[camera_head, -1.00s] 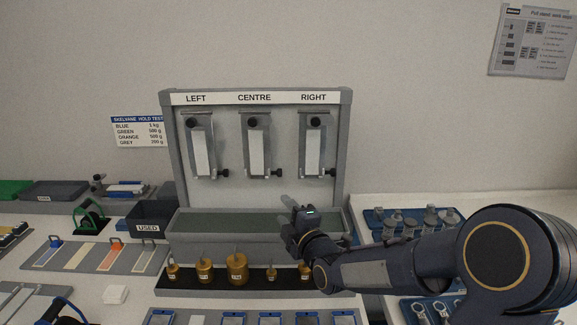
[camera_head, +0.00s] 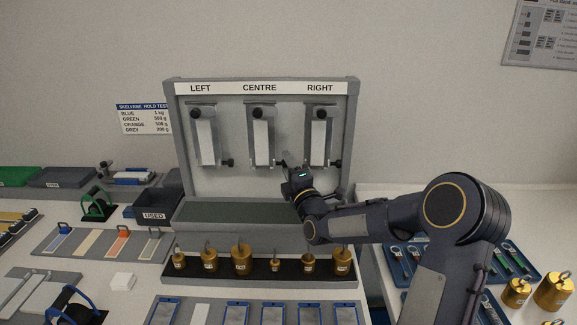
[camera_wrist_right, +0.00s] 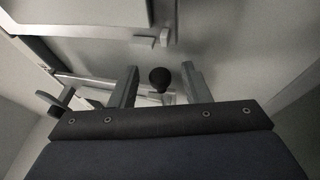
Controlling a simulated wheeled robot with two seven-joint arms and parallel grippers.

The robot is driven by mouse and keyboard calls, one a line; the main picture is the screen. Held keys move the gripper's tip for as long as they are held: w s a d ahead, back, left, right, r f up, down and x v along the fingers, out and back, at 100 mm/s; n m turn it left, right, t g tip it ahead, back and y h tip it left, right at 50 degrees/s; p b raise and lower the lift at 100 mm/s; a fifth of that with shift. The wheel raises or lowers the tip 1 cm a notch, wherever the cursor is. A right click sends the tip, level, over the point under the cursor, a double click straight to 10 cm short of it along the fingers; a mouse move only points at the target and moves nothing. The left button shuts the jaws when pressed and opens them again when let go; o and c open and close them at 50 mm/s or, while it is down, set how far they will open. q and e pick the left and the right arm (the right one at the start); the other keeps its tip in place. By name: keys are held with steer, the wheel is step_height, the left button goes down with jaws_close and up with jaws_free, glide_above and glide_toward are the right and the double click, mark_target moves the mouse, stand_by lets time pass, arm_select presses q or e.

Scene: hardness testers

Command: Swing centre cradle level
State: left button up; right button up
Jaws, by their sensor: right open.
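The centre cradle (camera_head: 261,140) hangs upright on the grey panel under the CENTRE label, a pale strip along its middle. A black knob (camera_head: 261,113) is at its top. Another knob near its lower right is partly hidden by my right gripper (camera_head: 286,160). The gripper is at the lower right of the centre cradle, left of the right cradle (camera_head: 320,140). In the right wrist view, its two fingers (camera_wrist_right: 160,88) are apart, with a black round knob (camera_wrist_right: 160,78) showing between them. I cannot tell whether they touch it. My left gripper is not seen.
The left cradle (camera_head: 205,140) hangs upright. A green-lined trough (camera_head: 230,213) lies below the cradles. Several brass weights (camera_head: 241,260) stand on a black strip in front. A USED bin (camera_head: 154,206) is at the left. A blue tray (camera_head: 520,262) of tools is at the right.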

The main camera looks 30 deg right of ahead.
jaws_close()
stand_by(0.4)
